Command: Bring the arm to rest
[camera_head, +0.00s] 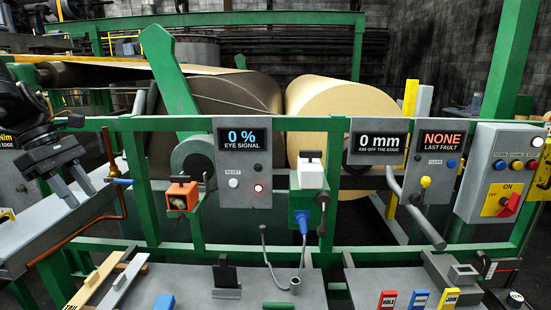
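My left arm comes in from the left edge of the head view. Its dark wrist hangs in front of the green frame. My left gripper (75,190) points down and to the right, with its two grey fingers apart and nothing visible between them. It is above or in front of a grey slanted plate (45,228); I cannot tell whether it touches. I cannot make out my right gripper in this view.
A green rail (390,255) crosses in front of large tan rolls (335,105). A copper pipe (75,238) runs near the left gripper. An orange box (182,196), a signal panel (243,165) and a switch box (498,172) are on the frame. Benches with tools line the front.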

